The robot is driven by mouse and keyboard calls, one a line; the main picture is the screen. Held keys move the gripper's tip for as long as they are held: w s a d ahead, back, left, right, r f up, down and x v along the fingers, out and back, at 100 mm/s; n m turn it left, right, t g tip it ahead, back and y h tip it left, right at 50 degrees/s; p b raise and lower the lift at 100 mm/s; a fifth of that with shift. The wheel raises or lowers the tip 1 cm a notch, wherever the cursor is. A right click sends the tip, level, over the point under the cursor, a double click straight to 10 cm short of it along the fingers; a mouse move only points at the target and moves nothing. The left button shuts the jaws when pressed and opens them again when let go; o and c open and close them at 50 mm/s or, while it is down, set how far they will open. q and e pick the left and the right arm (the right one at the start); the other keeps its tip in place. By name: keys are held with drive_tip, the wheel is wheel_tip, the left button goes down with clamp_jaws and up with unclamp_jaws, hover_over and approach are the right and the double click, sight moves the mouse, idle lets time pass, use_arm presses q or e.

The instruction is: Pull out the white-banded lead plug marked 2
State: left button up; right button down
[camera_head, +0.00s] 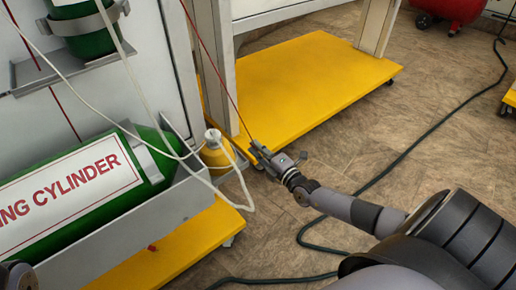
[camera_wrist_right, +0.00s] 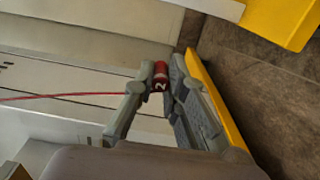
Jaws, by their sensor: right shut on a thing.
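My right gripper (camera_head: 262,150) is shut on the lead plug marked 2. In the right wrist view, the plug (camera_wrist_right: 160,70) is a small red piece with a white 2 on its lower part, between the two fingers of the gripper (camera_wrist_right: 163,82). A thin red lead (camera_wrist_right: 65,97) runs from the gripper to the left. In the head view the red lead (camera_head: 215,72) rises up and left from the gripper. The plug is mostly hidden by the fingers there. I cannot see a socket around the plug. My left gripper is not in view.
A green cylinder (camera_head: 60,215) lies in a grey cradle at the left, with a yellow bottle (camera_head: 215,155) and pale hoses beside it. A yellow platform (camera_head: 300,80) stands behind the gripper. A dark hose (camera_head: 420,140) crosses the open floor at the right.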

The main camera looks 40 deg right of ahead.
drive_tip(key=shift+f, duration=0.1)
drive_tip(key=c, duration=1.6)
unclamp_jaws()
drive_tip(key=shift+o, duration=0.2)
drive_tip(key=s, duration=1.2)
drive_tip(key=shift+d, duration=0.45)
